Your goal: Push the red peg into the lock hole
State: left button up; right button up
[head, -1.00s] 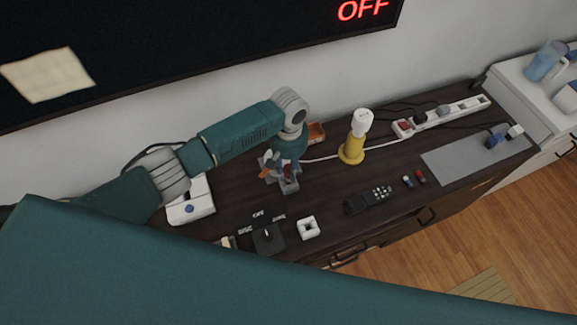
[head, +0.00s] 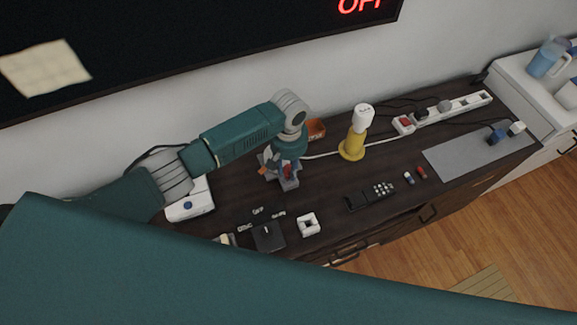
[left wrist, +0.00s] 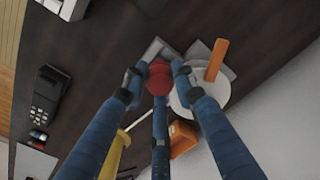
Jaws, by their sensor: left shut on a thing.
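My left gripper (head: 279,170) points down at a grey lock block (head: 289,185) on the dark cabinet top. In the left wrist view the blue fingers of the gripper (left wrist: 158,80) are shut around the red peg (left wrist: 159,77). The grey lock block (left wrist: 158,47) shows just behind the peg, with a flat grey part to its right. The peg hides the lock hole, so I cannot tell how deep the peg sits. An orange bar (left wrist: 216,60) stands out beside the lock, close to the right finger. My right gripper is not in view.
A yellow lamp-like stand with a white top (head: 353,138) and an orange box (head: 315,130) are close to the gripper. A white device (head: 190,206), black box (head: 268,236), white square ring (head: 308,224) and black phone (head: 369,195) lie around. A grey mat (head: 470,158) is at right.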

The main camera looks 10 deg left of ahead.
pick_arm(q)
jog(key=shift+f+b, duration=0.4)
jog(key=shift+f, duration=0.4)
jog(key=o, duration=1.1)
jog(key=shift+o, duration=0.2)
jog(key=shift+r, duration=0.15)
notch_tip(320, 180, up, 12)
jog(key=shift+f, duration=0.1)
